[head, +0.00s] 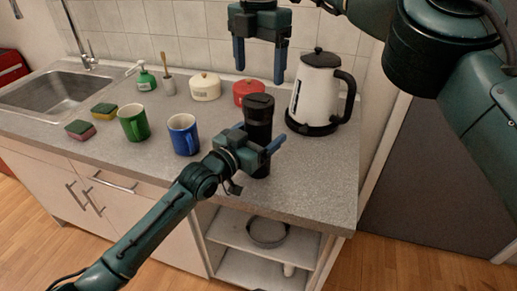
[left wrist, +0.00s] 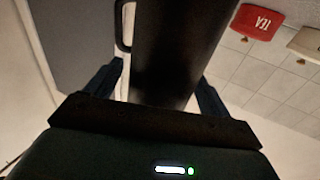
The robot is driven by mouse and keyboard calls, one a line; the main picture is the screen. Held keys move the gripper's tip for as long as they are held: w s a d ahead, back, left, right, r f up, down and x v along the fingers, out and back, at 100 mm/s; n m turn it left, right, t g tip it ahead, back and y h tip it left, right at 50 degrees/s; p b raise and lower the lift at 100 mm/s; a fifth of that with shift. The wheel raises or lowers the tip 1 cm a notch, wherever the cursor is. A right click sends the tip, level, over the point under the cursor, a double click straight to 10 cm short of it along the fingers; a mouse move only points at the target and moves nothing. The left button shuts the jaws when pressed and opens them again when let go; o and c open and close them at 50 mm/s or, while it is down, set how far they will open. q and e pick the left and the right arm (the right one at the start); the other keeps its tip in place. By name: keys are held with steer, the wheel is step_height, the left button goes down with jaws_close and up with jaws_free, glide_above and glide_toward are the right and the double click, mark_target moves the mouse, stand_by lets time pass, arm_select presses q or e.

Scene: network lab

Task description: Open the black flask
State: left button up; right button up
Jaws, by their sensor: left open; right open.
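The black flask (head: 258,116) stands upright on the grey counter, its lid on top, in the head view. My left gripper (head: 261,141) is open, with its blue fingers on either side of the flask's body. In the left wrist view the dark flask (left wrist: 172,50) rises between the two fingers, with a gap visible on the left side; contact on the right side is unclear. My right gripper (head: 260,74) is open and empty, pointing down above the flask's lid and apart from it. The flask's lower body is partly hidden by my left gripper.
A white kettle (head: 318,88) with a black handle stands close right of the flask. A red canister (head: 249,93) and a cream canister (head: 205,87) are behind. A blue mug (head: 183,135) and green mug (head: 133,123) stand left. The counter's front right is clear.

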mark_target(258, 100)
arm_select(q)
steer(key=c, duration=1.5)
jaws_close()
arm_select(e)
steer(key=shift+m, duration=0.3)
steer(key=m, duration=0.6)
steer(key=shift+m, duration=0.3)
steer(key=m, duration=0.6)
steer(key=shift+f, duration=4)
steer(key=shift+c, duration=0.2)
